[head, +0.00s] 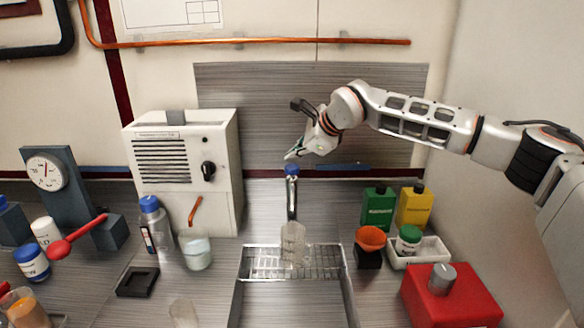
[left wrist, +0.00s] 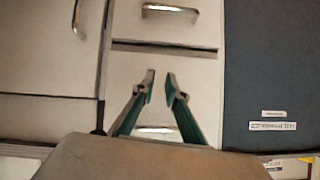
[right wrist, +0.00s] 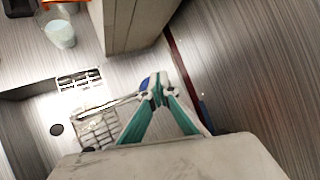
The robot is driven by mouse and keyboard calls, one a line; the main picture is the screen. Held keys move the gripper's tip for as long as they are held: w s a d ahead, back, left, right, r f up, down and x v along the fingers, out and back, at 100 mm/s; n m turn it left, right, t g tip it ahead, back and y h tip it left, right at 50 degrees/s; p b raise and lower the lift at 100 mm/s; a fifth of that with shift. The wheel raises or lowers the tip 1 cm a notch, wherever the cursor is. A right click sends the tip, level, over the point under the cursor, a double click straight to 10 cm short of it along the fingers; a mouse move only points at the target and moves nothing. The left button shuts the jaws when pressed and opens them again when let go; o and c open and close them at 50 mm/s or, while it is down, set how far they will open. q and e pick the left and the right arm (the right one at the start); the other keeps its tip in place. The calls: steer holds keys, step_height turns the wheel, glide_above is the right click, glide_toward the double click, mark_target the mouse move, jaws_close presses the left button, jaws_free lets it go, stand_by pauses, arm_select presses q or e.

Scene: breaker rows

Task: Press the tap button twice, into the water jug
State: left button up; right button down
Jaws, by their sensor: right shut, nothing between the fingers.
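The tap (head: 291,195) is a thin metal spout with a blue button (head: 291,170) on top. The clear water jug (head: 293,243) stands under it on the wire drain grid; whether it holds water I cannot tell. My right gripper (head: 291,155) is shut and empty, its tips just above the button in the head view. In the right wrist view the blue button (right wrist: 146,82) shows partly behind the fingertips (right wrist: 157,90); contact cannot be told. My left gripper (left wrist: 159,78) is open and empty in the left wrist view, facing drawer fronts, away from the tap.
A white dispenser box (head: 185,170) stands left of the tap. A blue-capped bottle (head: 155,225) and a dial stand (head: 60,185) are at left.

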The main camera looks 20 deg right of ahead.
mark_target(294, 167)
steer(key=shift+f, duration=0.4)
steer(key=shift+f+b, duration=0.3)
steer(key=shift+b, duration=0.1)
stand_by(0.4)
steer(key=shift+f+b, duration=0.4)
steer(key=shift+f, duration=0.35)
stand_by(0.6)
steer(key=shift+r, duration=0.15)
steer(key=shift+r+p, duration=0.85)
steer(key=shift+r, duration=0.45)
steer(key=shift+r+p, duration=1.5)
steer(key=shift+r, duration=1.05)
